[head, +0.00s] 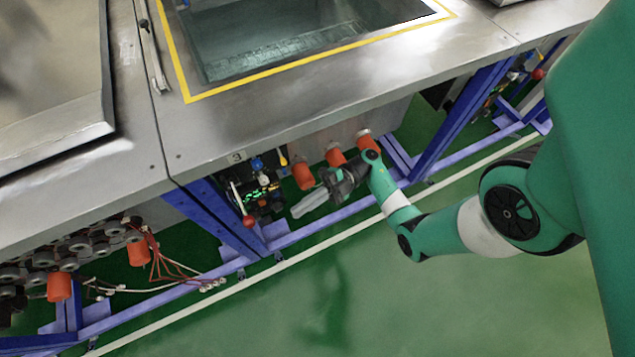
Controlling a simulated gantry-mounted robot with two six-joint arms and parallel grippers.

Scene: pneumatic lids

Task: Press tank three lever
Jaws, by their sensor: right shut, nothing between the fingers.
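Tank three (187,99) is an open steel basin with a yellow border, at the top of the head view. A small plate marked 3 (237,156) is on its front edge. Below the plate, a lever with a red ball knob (249,222) hangs beside a small control panel (262,190). My right gripper (296,211) is shut and empty, pointing left. Its fingertips are a short way right of the red knob and appear apart from it. My left gripper is not in view.
Orange cylinders (303,177) hang under the tank edge just above my right gripper. Blue frame legs (225,222) and a low blue rail stand close by. Loose red and white cables (165,265) lie at the lower left. The green floor (400,310) in front is clear.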

